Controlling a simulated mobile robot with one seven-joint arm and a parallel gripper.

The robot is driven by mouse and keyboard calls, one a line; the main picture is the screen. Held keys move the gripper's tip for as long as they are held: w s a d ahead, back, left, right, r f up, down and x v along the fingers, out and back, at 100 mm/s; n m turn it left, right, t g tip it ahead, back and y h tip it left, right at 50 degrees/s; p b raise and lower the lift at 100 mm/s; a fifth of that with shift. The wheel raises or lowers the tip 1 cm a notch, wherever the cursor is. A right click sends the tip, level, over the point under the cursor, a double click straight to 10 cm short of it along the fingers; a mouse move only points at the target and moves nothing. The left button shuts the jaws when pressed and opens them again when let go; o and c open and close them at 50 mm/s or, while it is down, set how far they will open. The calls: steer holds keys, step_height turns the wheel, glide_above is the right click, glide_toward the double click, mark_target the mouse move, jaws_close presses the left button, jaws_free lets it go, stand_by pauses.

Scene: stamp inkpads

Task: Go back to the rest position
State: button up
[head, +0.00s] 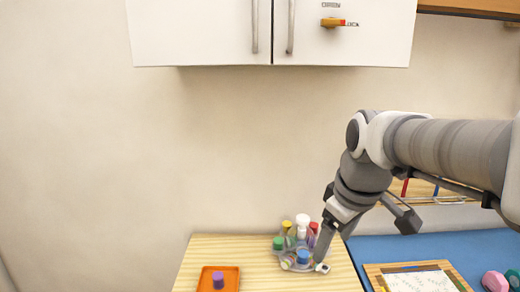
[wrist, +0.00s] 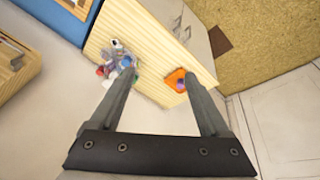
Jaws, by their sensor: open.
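My gripper (wrist: 159,75) is open, with nothing between its two fingers in the wrist view. In the head view the gripper (head: 326,262) reaches down at the right edge of a clear carousel (head: 287,262) with several coloured stamps. I cannot tell whether it touches the carousel. One finger partly hides the carousel in the wrist view. An orange inkpad tray (head: 230,272) with a purple stamp (head: 218,281) in it lies on the wooden table (head: 195,262), left of the carousel. The tray (wrist: 174,75) also shows near the right fingertip in the wrist view.
A white cabinet (head: 200,35) hangs on the wall above. On the right, a blue surface (head: 440,245) holds a wooden framed board (head: 420,277) and a pink object (head: 495,281). The wall space between cabinet and table is free on the left.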

steer(key=s+f+m+t, duration=0.2)
steer(key=s+m, duration=0.5)
steer(key=s, duration=0.5)
steer(key=shift+s+d+f+h, duration=0.25)
steer(key=shift+d+f+h, duration=0.1)
steer(key=shift+f, duration=0.3)
steer(key=shift+o, duration=0.2)
